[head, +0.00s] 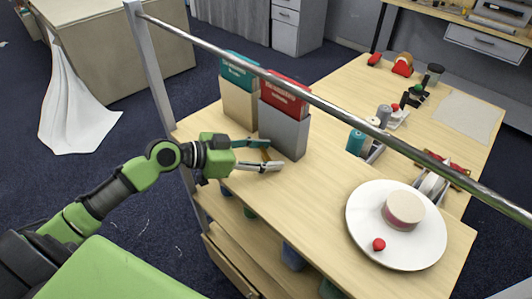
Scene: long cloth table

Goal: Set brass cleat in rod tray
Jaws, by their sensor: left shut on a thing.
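My left gripper (274,155) reaches in from the left over the table, in front of the grey box file. It is shut on a small brass-coloured piece (265,154), which looks like the brass cleat; the fingers hide most of it. I cannot tell whether the piece touches the table. I cannot tell for certain which thing is the rod tray. A grey holder (376,152) with teal and grey spools stands right of the gripper, and another holder with a white roll (432,185) stands farther right. My right gripper is out of view.
Two box files, one teal-topped (238,102) and one red-topped (284,132), stand just behind the gripper. A white plate (365,228) with a round cake (403,209) and a red ball (379,244) lies front right. A metal rail (300,93) crosses the view. The table between gripper and plate is clear.

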